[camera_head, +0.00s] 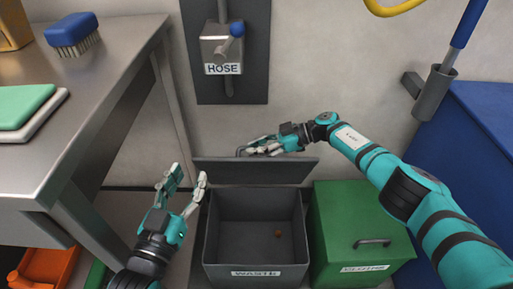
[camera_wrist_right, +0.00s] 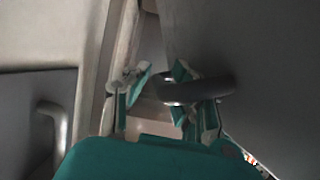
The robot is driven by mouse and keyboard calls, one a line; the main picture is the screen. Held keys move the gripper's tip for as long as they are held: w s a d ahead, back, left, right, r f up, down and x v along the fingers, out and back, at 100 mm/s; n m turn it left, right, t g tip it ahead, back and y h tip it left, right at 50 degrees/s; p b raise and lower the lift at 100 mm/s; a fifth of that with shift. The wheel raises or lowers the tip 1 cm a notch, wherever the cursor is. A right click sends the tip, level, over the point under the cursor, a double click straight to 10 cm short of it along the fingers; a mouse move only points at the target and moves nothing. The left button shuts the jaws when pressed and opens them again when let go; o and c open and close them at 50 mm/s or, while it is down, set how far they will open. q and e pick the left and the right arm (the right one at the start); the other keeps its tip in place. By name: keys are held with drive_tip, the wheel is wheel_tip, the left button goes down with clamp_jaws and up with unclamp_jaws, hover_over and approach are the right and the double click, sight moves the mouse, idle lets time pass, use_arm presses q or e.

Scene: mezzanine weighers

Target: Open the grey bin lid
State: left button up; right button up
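The grey bin (camera_head: 212,240), labelled WASTE, stands on the floor, its inside showing with a small brown bit at the bottom. Its grey lid (camera_head: 255,170) is raised and stands tilted up at the bin's back edge. My right gripper (camera_head: 262,146) is at the lid's top edge, partly behind it. In the right wrist view a dark lid handle (camera_wrist_right: 205,90) passes by the fingers of this gripper (camera_wrist_right: 155,95); one finger is inside its loop, and a gap shows to the other finger. My left gripper (camera_head: 187,180) is open and empty, left of the bin.
A green bin (camera_head: 335,225) with a shut lid stands right of the grey bin. A steel table (camera_head: 110,75) with a blue brush (camera_head: 71,30) is at the left. A hose panel (camera_head: 258,60) is on the wall above. A blue cabinet (camera_head: 485,120) is at the right.

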drive_tip(key=v, duration=1.2)
drive_tip(key=shift+f, duration=0.1)
